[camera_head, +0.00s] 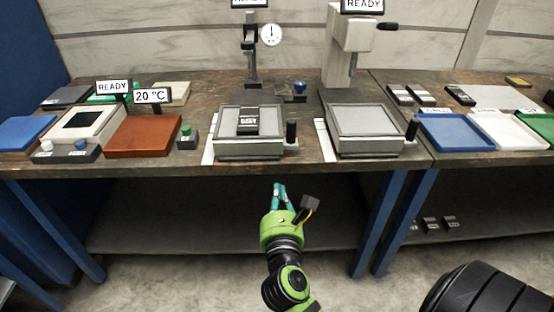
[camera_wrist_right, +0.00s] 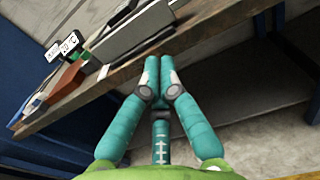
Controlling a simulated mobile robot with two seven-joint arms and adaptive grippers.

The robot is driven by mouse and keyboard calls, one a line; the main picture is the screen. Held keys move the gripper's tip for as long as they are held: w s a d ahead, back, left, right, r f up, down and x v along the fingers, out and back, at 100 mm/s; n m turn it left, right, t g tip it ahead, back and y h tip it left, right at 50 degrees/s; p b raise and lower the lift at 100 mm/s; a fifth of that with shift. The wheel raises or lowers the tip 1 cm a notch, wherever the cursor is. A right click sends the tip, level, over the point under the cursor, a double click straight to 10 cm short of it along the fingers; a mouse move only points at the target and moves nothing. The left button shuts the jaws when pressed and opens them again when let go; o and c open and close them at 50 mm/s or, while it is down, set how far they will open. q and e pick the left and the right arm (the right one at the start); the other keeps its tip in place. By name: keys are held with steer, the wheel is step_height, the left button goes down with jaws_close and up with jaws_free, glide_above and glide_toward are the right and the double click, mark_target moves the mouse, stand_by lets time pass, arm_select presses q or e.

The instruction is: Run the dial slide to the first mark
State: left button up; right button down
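The dial station has a dark column (camera_head: 250,55) with a round white dial (camera_head: 271,34) at the back of the table. In front of it is a grey slide stage (camera_head: 235,149) with a dark labelled block (camera_head: 249,121) on top. A black upright handle (camera_head: 291,132) stands at the stage's right side. A white strip (camera_head: 208,152) shows at its left; marks on it are too small to read. My right gripper (camera_head: 280,188) is in front of the table edge, below the stage and apart from it. In the right wrist view its teal fingers (camera_wrist_right: 159,62) are together and empty.
A second grey stage (camera_head: 365,121) with its own black handle (camera_head: 412,129) stands to the right, before a pale column (camera_head: 347,50). A brown pad (camera_head: 143,136) and a small green-button box (camera_head: 187,140) lie left. The wooden table's front edge is close beyond my right gripper.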

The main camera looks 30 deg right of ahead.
mark_target(277, 146)
steer(key=x, duration=1.4)
steer(key=shift+s+d+r+p, duration=0.15)
steer(key=shift+d+r+p, duration=0.1)
steer(key=shift+r+p, duration=0.1)
steer(key=x, duration=0.3)
steer(key=shift+w+d+r, duration=0.1)
steer(key=shift+w, duration=0.25)
steer(key=shift+w+d, duration=0.25)
steer(key=shift+w, duration=0.05)
steer(key=shift+s, duration=0.1)
